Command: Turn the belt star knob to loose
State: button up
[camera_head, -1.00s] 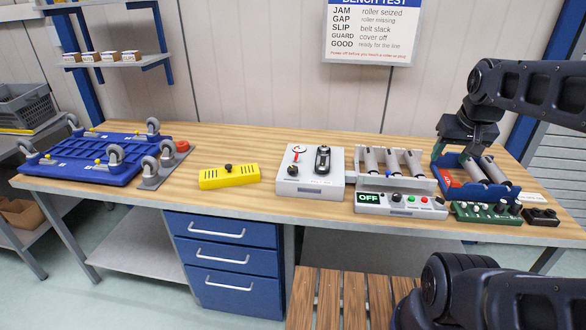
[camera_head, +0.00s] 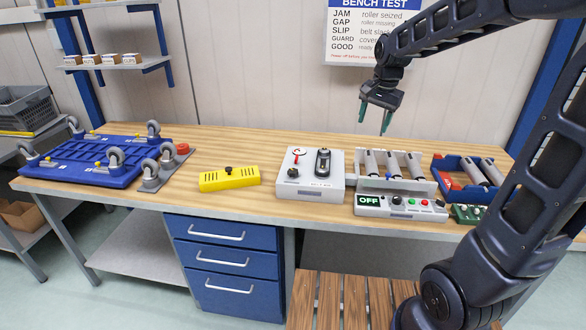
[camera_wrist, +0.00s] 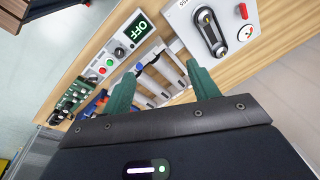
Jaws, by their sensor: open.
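The belt unit is a light grey box (camera_head: 311,191) near the middle of the bench. On its top are a black oblong belt (camera_head: 323,162), a small black knob (camera_head: 292,173) at the front left, and a red pointer by a round white dial (camera_head: 299,152). I cannot make out the knob's setting. In the wrist view the belt (camera_wrist: 211,34) shows at the top right; the black knob is not clear there. My gripper (camera_head: 374,125) is open and empty, with green fingers pointing down, above the back of the roller unit, right of the belt box and apart from it.
The roller unit (camera_head: 397,212) with an OFF display stands just right of the belt box. A blue bin (camera_head: 443,180) holds rollers farther right. A yellow box (camera_head: 229,179) and blue trolley (camera_head: 82,172) are to the left. Bare bench lies between yellow box and belt box.

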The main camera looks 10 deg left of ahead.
jog(key=w+a+f+m+g, duration=0.1)
jog(key=w+a+f, duration=0.2)
jog(key=a, duration=0.4)
jog(key=w+a+f+m, duration=0.1)
jog(key=w+a+f, duration=0.2)
jog(key=a, duration=0.3)
jog(key=m+g+h, duration=0.1)
jog(key=m, duration=0.2)
send_over(293, 170)
notch_tip(293, 170, down, 8)
notch_tip(293, 170, down, 10)
jog(key=shift+s+f, duration=0.1)
jog(key=shift+f, duration=0.15)
jog(key=c, duration=0.9)
